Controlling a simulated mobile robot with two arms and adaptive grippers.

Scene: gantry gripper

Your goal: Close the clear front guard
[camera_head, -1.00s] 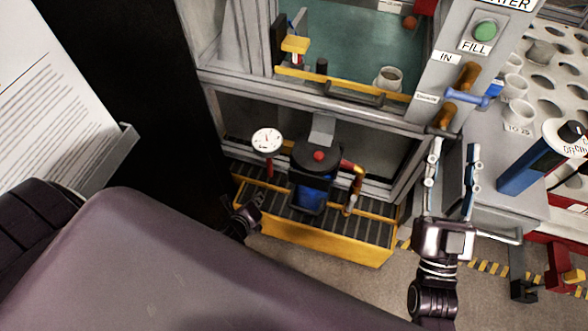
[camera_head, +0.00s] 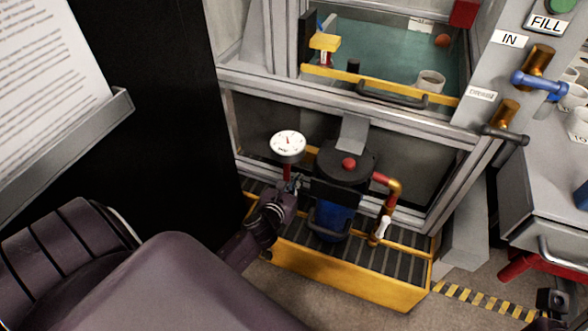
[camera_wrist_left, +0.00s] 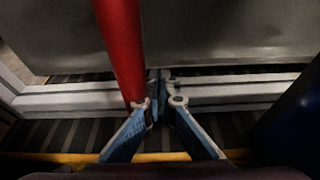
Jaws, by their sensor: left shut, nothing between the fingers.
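The clear front guard (camera_head: 385,60) is a see-through panel in the upper bay of the grey machine frame. It has a yellow lower rail and a dark handle (camera_head: 392,97). I cannot tell from this angle how far it is closed. My left gripper (camera_head: 291,184) is low in front of the frame, beside the red post of the gauge and well below the handle. In the left wrist view its blue fingers (camera_wrist_left: 160,100) are together and empty, their tips close by the red post (camera_wrist_left: 120,45).
A white-faced gauge (camera_head: 288,145) and a dark blue canister (camera_head: 334,215) with copper piping stand on a yellow-edged slatted platform (camera_head: 350,277). A blue-handled valve (camera_head: 540,82) juts out on the right. A cup (camera_head: 430,82) is behind the guard.

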